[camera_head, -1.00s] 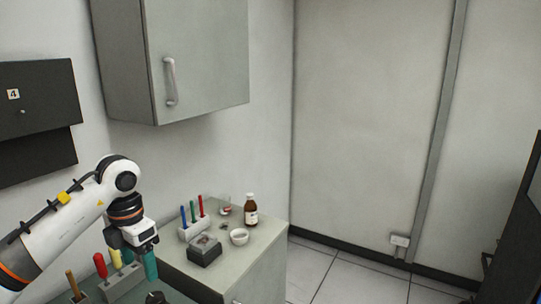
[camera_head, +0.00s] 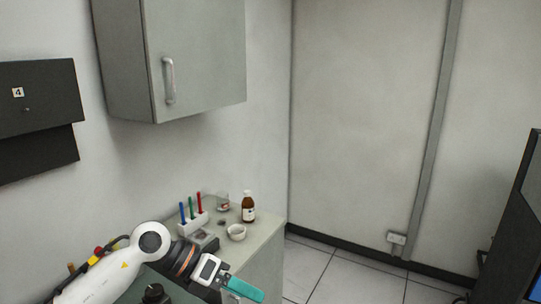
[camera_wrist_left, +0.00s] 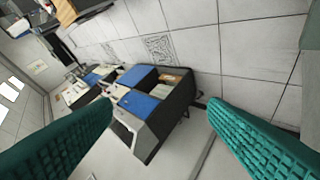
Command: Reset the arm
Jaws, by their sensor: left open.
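My left arm comes in from the lower left in the head view, and its left gripper (camera_head: 244,290) points to the right and a little down, beside the front of the light counter. One teal finger shows clearly there. In the left wrist view the two teal fingers of the left gripper (camera_wrist_left: 160,135) stand wide apart with nothing between them. My right gripper is in neither view.
A wall cabinet (camera_head: 200,60) hangs above. Floor (camera_head: 330,275) is clear to the right. A dark machine (camera_head: 515,220) stands far right.

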